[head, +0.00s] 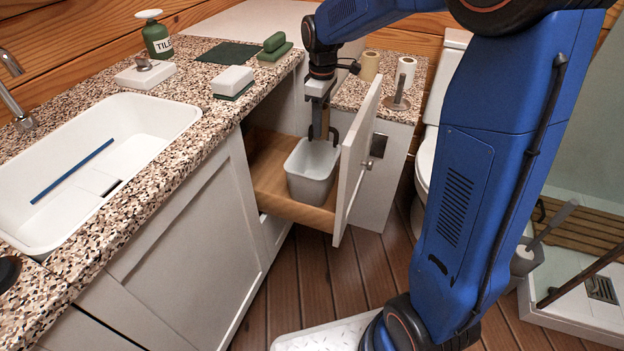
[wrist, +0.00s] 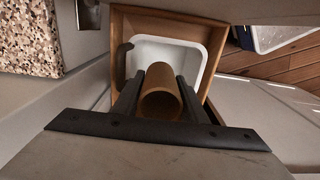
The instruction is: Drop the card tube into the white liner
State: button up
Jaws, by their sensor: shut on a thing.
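My gripper (head: 322,131) points down over the white liner (head: 311,181), which stands in an open wooden pull-out drawer. In the wrist view my gripper (wrist: 160,90) is shut on the brown card tube (wrist: 160,105), seen end-on between the two fingers. The tube is mostly hidden by the fingers in the head view. The liner (wrist: 195,50) shows in the wrist view below and beyond the tube, its rim around the tube's far end. I cannot tell how far the tube's lower end is from the liner's mouth.
The drawer front (head: 357,158) stands upright close to the right of my gripper. The speckled counter (head: 190,80) with a sink (head: 90,165) lies to the left. A card tube (head: 370,66), a paper roll (head: 406,73) and a roll holder (head: 398,92) stand behind at right.

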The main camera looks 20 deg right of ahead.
notch_tip(320, 180, down, 6)
jog(key=shift+a, duration=0.2)
dwell(0.4)
jog(key=shift+s+f, duration=0.1)
jog(key=o, duration=1.1)
